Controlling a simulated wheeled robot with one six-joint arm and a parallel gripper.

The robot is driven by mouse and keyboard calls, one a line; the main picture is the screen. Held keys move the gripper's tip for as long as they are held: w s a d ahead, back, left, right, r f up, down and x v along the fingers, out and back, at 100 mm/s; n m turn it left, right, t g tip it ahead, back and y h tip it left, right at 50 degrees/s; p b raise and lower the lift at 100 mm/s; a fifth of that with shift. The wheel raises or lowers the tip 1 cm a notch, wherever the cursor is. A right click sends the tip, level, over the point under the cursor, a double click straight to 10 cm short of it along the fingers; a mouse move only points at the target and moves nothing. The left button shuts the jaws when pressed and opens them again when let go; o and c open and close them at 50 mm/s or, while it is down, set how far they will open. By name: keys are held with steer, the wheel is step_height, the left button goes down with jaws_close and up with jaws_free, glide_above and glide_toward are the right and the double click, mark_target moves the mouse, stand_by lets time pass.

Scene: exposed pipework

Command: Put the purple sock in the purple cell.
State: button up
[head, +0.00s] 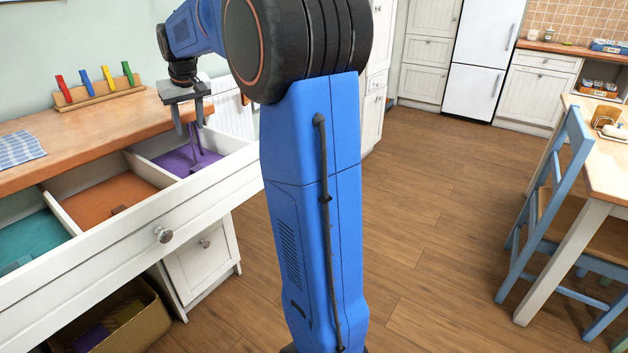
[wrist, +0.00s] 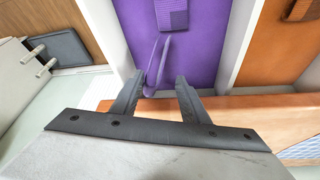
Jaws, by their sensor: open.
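The purple cell (head: 173,161) is the right-hand compartment of the open drawer in the head view. It also shows in the wrist view (wrist: 205,60), with a purple floor and white dividers. The purple sock (head: 195,143) appears as a thin, bent purple strip below my gripper (head: 189,128), over the purple cell. In the wrist view the sock (wrist: 152,75) stands roughly upright just beyond the fingertips of my gripper (wrist: 159,80). The fingers are apart, with no visible grip on it. I cannot tell whether the sock touches the cell floor.
An orange cell (head: 105,200) and a teal cell (head: 32,240) lie left of the purple one. The wooden counter (head: 100,130) behind holds a rack of coloured pegs (head: 98,92) and a checked cloth (head: 18,149). A box (head: 125,325) sits below the drawer.

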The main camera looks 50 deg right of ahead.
steer(key=v, duration=1.5)
steer(key=shift+r, duration=0.2)
steer(key=shift+s+a, duration=0.1)
steer(key=s+a+f+n, duration=0.1)
steer(key=s+a+f, duration=0.5)
steer(key=s, duration=0.3)
steer(key=s+a+f+n, duration=0.1)
steer(key=s+a+f, duration=0.45)
steer(key=s, duration=0.45)
steer(key=s+a+f, duration=0.2)
steer(key=s+f, duration=0.6)
steer(key=s+a+f+y, duration=0.1)
steer(key=s+a+f, duration=0.2)
steer(key=s+f, duration=0.4)
steer(key=shift+s+a+f+n+t, duration=0.25)
steer(key=shift+s+f+n+t, duration=0.05)
steer(key=shift+s+f+n, duration=0.15)
